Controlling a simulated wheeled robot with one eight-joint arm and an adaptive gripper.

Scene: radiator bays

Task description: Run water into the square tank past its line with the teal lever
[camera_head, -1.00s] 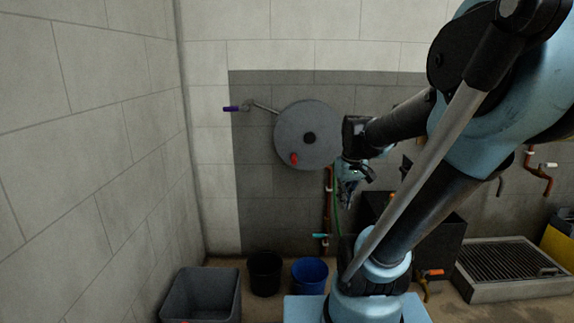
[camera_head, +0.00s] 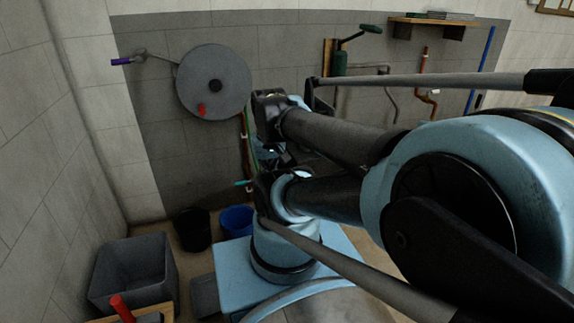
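The teal lever (camera_head: 244,183) is small and sits low on the pipe beside the wall, just left of my arm. A copper pipe and green hose (camera_head: 249,140) run above it. A grey, square-cornered open tub (camera_head: 133,272) stands on the floor at lower left; I cannot tell whether it is the square tank. No fill line or water shows in it. My gripper (camera_head: 272,158) hangs beyond the end of my arm, close to the pipe and above right of the lever in the picture. It is dark and partly hidden, so its fingers cannot be made out.
A black bucket (camera_head: 192,230) and a blue bucket (camera_head: 236,219) stand below the lever. A large grey disc (camera_head: 214,82) with a red knob and a purple-handled lever (camera_head: 122,61) are on the wall. A red handle (camera_head: 122,308) is at the bottom. My arm hides the right-hand floor.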

